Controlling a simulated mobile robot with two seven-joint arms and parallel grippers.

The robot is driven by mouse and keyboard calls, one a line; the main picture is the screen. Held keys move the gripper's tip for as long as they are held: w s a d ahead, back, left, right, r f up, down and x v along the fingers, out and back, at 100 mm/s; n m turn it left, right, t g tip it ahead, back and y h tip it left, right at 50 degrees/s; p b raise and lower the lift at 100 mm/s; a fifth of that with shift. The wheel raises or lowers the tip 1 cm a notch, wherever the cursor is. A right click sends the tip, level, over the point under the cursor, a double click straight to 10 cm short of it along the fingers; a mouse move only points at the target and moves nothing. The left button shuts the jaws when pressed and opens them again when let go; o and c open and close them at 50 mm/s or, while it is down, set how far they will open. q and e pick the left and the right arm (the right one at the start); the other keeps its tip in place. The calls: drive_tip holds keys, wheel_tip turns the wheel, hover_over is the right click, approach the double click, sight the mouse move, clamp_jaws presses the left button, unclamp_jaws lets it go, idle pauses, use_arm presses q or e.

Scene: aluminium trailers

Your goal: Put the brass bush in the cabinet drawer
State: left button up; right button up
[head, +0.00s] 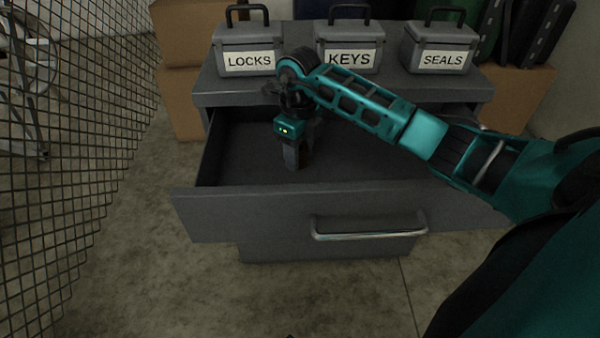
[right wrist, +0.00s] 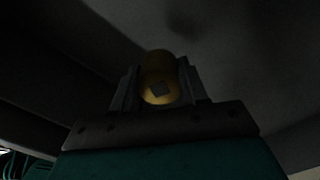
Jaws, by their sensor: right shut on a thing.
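The cabinet drawer (head: 370,200) is pulled open in the head view, with its grey front and bar handle facing me. My right gripper (head: 293,165) reaches down into the left part of the drawer. In the right wrist view, my right gripper (right wrist: 160,95) is shut on the brass bush (right wrist: 158,85), a gold-coloured rounded piece between the two fingers. In the head view the bush is hidden by the gripper. I cannot tell whether the bush touches the drawer floor. My left gripper is not in view.
The cabinet top (head: 290,92) carries three grey boxes: LOCKS (head: 248,45), KEYS (head: 348,45) and SEALS (head: 440,47). A wire mesh (head: 70,140) stands at the left. Cardboard boxes (head: 180,100) flank the cabinet. The drawer floor around the gripper looks clear.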

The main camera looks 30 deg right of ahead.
sight(299, 181)
wheel_tip(299, 181, down, 6)
drive_tip(key=shift+r+b, duration=0.1)
drive_tip(key=shift+b, duration=0.6)
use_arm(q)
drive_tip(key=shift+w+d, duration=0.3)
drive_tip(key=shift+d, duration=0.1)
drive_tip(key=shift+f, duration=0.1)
use_arm(e)
drive_tip(key=o, duration=1.3)
drive_tip(key=shift+r, duration=0.4)
wheel_tip(299, 181, up, 11)
drive_tip(key=p, duration=0.3)
drive_tip(key=shift+r, duration=0.15)
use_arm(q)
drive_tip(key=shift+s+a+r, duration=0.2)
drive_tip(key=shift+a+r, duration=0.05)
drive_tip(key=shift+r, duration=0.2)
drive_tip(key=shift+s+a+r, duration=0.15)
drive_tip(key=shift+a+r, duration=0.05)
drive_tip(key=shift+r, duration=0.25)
